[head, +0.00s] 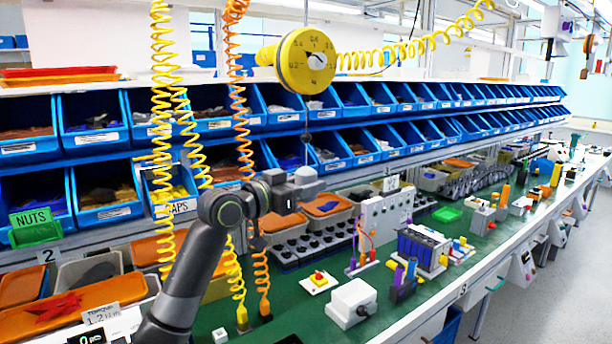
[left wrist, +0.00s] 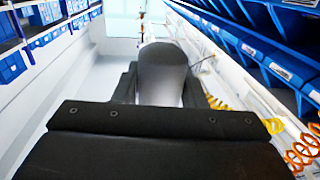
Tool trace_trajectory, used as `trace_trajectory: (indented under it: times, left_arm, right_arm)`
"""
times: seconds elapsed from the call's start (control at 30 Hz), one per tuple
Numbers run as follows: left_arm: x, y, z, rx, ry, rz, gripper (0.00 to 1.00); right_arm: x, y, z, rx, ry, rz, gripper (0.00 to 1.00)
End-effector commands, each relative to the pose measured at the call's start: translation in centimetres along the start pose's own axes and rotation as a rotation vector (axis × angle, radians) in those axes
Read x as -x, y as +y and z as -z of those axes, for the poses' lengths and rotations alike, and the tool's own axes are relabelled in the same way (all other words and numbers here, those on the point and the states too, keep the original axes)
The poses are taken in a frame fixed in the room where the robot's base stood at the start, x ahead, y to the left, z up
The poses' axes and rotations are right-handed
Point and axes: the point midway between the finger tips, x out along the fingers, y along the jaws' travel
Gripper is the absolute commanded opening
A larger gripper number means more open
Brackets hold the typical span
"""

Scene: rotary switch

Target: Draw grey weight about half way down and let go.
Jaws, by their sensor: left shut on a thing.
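The grey weight (head: 307,179) hangs below the round yellow reel (head: 308,62), with a thin dark line running up between them. My left gripper (head: 291,192) reaches in from the left and is shut on the weight. In the left wrist view the rounded grey weight (left wrist: 163,72) stands upright between the fingers of the same gripper (left wrist: 160,95). The fingers hide part of the weight's lower side. My right gripper does not show.
Yellow and orange coiled hoses (head: 161,110) hang left of the weight, near my left arm. Rows of blue bins (head: 95,122) stand behind. Below is a green bench (head: 300,315) with a white switch box (head: 351,304) and several fixtures.

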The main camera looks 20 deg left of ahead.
Motion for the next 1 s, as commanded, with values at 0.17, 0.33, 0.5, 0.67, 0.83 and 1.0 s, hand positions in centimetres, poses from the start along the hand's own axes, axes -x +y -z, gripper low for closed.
trace_trajectory:
  times: [0.17, 0.33, 0.5, 0.67, 0.83, 1.0]
  left_arm:
    - [0.0, 0.0, -0.3, -0.001, 0.001, 0.000, 0.00]
    - [0.0, 0.0, -0.3, -0.001, 0.000, 0.001, 0.43]
    - [0.0, 0.0, -0.3, -0.001, 0.000, 0.001, 0.60]
    - [0.0, 0.0, -0.3, 0.000, 0.000, 0.000, 0.60]
    - [0.5, -0.1, -0.3, -0.001, 0.001, 0.001, 0.60]
    - [2.8, -0.1, -0.6, -0.007, -0.001, 0.004, 0.60]
  right_arm:
    - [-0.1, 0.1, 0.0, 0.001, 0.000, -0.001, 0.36]
    - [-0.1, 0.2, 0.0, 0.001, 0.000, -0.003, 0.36]
    - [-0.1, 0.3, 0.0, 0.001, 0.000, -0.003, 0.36]
    - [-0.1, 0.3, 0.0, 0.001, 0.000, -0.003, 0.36]
    - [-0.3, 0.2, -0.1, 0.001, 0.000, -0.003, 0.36]
    - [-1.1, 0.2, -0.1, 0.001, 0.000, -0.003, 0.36]
